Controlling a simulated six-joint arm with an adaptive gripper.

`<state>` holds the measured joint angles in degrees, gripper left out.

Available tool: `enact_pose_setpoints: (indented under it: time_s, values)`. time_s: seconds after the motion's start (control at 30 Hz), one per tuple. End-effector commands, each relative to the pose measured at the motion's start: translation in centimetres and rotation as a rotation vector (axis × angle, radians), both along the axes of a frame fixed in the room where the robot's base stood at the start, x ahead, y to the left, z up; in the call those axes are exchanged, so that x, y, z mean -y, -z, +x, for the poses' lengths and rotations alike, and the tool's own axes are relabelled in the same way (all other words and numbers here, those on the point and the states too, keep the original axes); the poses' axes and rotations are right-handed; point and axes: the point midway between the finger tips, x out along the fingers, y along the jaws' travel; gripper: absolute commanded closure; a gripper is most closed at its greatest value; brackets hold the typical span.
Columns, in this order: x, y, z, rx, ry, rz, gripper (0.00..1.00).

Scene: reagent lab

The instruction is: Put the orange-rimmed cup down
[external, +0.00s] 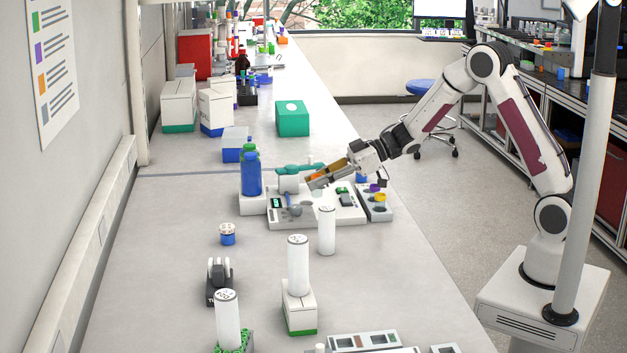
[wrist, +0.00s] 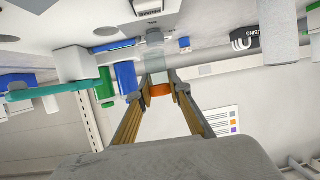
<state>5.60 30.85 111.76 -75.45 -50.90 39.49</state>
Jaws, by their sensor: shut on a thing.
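My gripper (external: 314,183) reaches in from the right over the white bench instrument (external: 345,216). In the wrist view my gripper (wrist: 159,87) is shut on the orange-rimmed cup (wrist: 159,90). The orange rim lies between the fingertips, and the clear body stretches past them toward the bench, which fills the top of that picture. I cannot tell whether the cup's end touches anything. In the external view the cup is not clearly made out.
A teal bar (external: 300,168) lies beside the gripper, with a blue bottle (external: 251,175) to its left. A grey holder (external: 379,216) has purple-rimmed (external: 374,188) and yellow-rimmed (external: 380,197) cups. White cylinders (external: 327,230) stand in front.

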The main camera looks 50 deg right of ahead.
Motion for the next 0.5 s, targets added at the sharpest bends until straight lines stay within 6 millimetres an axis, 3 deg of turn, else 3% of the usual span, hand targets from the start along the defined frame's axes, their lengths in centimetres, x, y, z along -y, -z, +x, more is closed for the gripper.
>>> enact_pose_setpoints:
  time_s: [0.03, 0.5]
  values:
    - [-1.7, 0.2, 0.2, 0.000, -0.030, 0.000, 1.00]
    - [-16.6, 1.0, 1.0, 0.001, -0.266, -0.001, 1.00]
